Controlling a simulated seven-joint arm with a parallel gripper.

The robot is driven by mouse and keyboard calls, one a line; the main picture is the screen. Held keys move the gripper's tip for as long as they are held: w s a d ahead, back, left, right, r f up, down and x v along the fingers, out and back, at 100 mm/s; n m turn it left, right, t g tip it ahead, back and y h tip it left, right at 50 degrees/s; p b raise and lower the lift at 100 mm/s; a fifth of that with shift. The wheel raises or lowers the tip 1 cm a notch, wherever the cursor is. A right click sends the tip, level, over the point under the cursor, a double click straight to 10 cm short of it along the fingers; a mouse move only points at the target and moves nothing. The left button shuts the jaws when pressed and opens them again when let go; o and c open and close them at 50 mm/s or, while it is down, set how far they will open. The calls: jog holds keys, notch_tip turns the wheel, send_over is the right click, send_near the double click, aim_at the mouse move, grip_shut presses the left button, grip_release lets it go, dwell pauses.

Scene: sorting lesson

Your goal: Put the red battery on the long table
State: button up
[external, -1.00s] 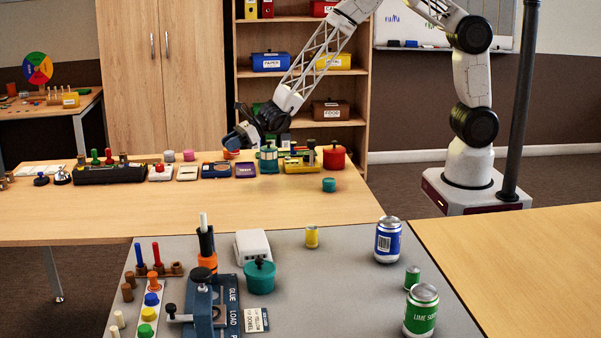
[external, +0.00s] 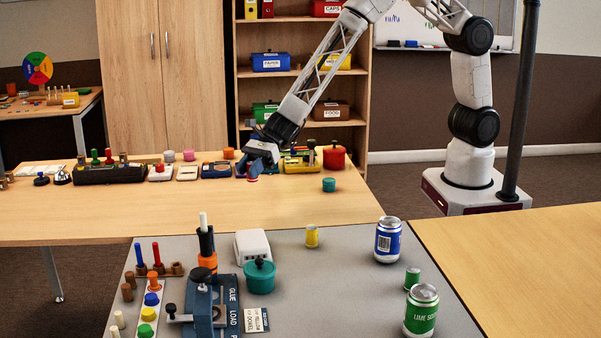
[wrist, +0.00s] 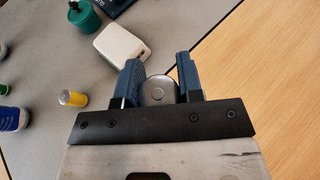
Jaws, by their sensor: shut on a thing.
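My gripper (external: 255,172) is low over the back wooden table, which looks like the long table (external: 200,215), near its far row of items. In the wrist view my gripper (wrist: 160,85) is shut on a round thing showing a silver end (wrist: 158,92) between the blue fingers. A small red part, likely the red battery (external: 252,179), shows just under the fingers in the external view. Its red side is hidden in the wrist view, and I cannot tell whether it touches the table.
A purple-blue device (external: 216,170) is to the left. The table's front middle is clear. The grey table in front holds a yellow battery (external: 311,236) and cans.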

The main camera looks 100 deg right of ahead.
jog(key=s+a+n+g+y, duration=0.1)
jog(key=s+a+n+g, duration=0.4)
jog(key=s+a, duration=0.9)
jog(key=s+a+n+g+y, duration=0.2)
jog(key=s+a+n+g, duration=0.35)
jog(key=s+a, duration=0.8)
jog(key=shift+m, duration=0.45)
jog(key=shift+w+a+f, duration=0.55)
jog(key=shift+w+f, duration=0.15)
jog(key=shift+f, duration=0.5)
jog(key=shift+w+a+f, duration=0.6)
jog(key=shift+w+f, duration=0.05)
jog(key=shift+f, duration=0.55)
jog(key=shift+w+a+f, duration=0.55)
jog(key=shift+w+f, duration=0.15)
jog(key=shift+f, duration=0.5)
jog(key=shift+w+a, duration=0.1)
jog(key=w+a, duration=0.3)
jog(key=w+a+f, duration=0.1)
jog(key=w+a, duration=0.6)
jog(key=w, duration=0.1)
jog(key=shift+w+a+f, duration=0.2)
jog(key=shift+a+f, duration=0.05)
jog(key=shift+a, duration=0.15)
jog(key=shift+f, duration=0.1)
jog(key=shift+f, duration=1.65)
